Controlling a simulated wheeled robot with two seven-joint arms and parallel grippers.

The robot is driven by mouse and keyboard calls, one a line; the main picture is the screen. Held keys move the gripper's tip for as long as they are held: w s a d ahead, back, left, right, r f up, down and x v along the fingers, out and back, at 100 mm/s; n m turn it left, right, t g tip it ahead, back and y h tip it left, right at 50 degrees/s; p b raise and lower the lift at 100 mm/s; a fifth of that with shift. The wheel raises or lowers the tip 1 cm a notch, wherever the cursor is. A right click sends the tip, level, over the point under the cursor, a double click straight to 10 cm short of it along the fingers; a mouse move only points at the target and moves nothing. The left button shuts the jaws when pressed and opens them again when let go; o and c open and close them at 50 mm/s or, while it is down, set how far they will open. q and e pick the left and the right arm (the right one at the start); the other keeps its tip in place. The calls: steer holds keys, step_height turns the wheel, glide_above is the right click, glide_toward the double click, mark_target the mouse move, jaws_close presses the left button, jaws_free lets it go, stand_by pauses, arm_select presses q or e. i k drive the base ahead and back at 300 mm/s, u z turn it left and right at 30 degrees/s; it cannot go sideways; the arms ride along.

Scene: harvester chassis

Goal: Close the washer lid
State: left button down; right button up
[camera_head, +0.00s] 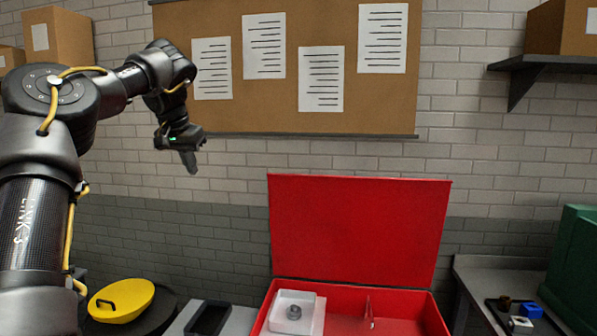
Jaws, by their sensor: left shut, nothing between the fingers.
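A red box (432,318) stands at the bottom centre, cut off by the lower edge of the picture. Its red lid (358,228) stands open and upright along the back edge, in front of the brick wall. Inside the box, a white container (312,312) at the left holds a small grey part (294,312). A thin divider or clear piece (369,312) stands near the middle. My left gripper (190,164) is shut and empty, pointing down, up and to the left of the lid and clear of it. My right gripper is out of view.
A yellow handled lid (135,298) rests on a dark round container at lower left. A black tray (209,318) lies left of the box. At right, a bench (480,275) carries small blocks and a green bin (575,265). A corkboard (225,120) hangs behind.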

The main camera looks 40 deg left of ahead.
mark_target(374, 230)
steer(key=i, duration=1.5)
